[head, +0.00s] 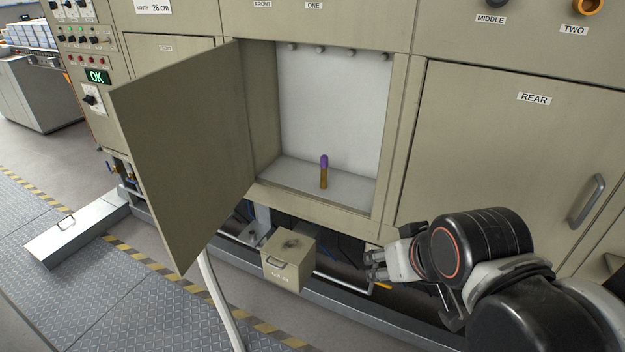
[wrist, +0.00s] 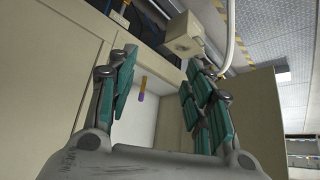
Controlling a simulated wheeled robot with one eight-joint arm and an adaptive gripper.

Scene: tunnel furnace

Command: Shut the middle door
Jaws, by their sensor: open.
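The middle door (head: 185,145) is a flat beige panel, swung wide open on the left side of its compartment in the head view. It also shows in the wrist view (wrist: 252,108), beyond the right-hand finger. The open compartment (head: 335,100) has white inner walls. A small purple and brown cylinder (head: 324,172) stands upright on its floor. My gripper (head: 376,266) is at the lower right of the opening, apart from the door. In the wrist view its teal-padded fingers (wrist: 160,95) are spread with nothing between them. The door's handle is hidden.
The closed rear door (head: 500,150) with a grey handle (head: 587,201) is to the right. A small beige box (head: 289,262) juts out below the compartment. A white hose (head: 217,300) hangs below the open door. A metal ramp-like box (head: 75,230) lies on the floor at left.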

